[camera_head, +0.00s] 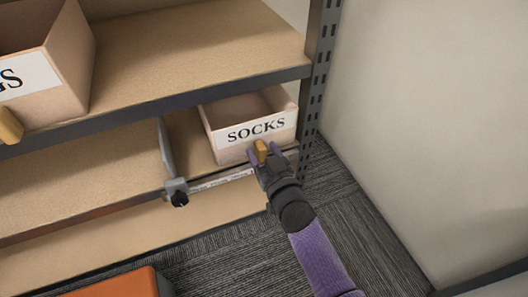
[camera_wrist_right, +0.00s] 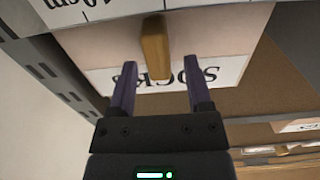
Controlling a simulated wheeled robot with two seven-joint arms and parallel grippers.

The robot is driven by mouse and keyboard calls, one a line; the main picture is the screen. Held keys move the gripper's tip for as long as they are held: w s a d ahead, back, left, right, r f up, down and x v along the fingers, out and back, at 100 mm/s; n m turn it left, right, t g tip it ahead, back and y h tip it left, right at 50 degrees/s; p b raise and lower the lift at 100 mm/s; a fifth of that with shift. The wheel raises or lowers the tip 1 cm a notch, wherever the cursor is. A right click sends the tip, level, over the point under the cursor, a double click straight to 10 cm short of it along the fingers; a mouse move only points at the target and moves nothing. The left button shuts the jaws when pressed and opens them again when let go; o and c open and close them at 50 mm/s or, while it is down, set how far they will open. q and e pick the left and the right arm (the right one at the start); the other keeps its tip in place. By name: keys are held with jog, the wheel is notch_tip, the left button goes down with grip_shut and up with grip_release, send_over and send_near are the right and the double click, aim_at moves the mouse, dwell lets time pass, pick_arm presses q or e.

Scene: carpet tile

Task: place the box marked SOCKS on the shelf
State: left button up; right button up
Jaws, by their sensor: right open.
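The box marked SOCKS (camera_head: 222,135) is pale, open-topped and stands on the middle shelf board (camera_head: 90,180) at its right end, below the upper board. Its white label faces front, with a wooden handle (camera_head: 261,150) below it. In the right wrist view the box (camera_wrist_right: 110,42) appears upside down, and its handle (camera_wrist_right: 155,47) reaches toward my gripper. My right gripper (camera_head: 264,162) is at the box's front. In the wrist view its fingers (camera_wrist_right: 159,88) are open, one on each side of the handle, with gaps visible. My left gripper is out of view.
A grey divider (camera_head: 166,150) with a clamp stands left of the box. A measuring strip (camera_head: 222,180) runs along the shelf edge. A slotted upright (camera_head: 318,75) is close on the right. Another labelled box (camera_head: 70,60) sits on the upper board (camera_head: 190,45). An orange object (camera_head: 115,285) is below.

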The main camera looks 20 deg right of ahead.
jog(key=shift+r, duration=0.1)
jog(key=s, duration=0.1)
jog(key=s+p, duration=0.2)
jog(key=shift+r, duration=0.25)
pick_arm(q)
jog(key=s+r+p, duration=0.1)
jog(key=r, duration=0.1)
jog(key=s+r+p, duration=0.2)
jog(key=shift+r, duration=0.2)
pick_arm(e)
jog(key=s, duration=0.9)
jog(key=shift+d+f, duration=0.2)
jog(key=shift+f, duration=0.05)
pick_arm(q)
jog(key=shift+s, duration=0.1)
pick_arm(e)
jog(key=shift+o, duration=0.3)
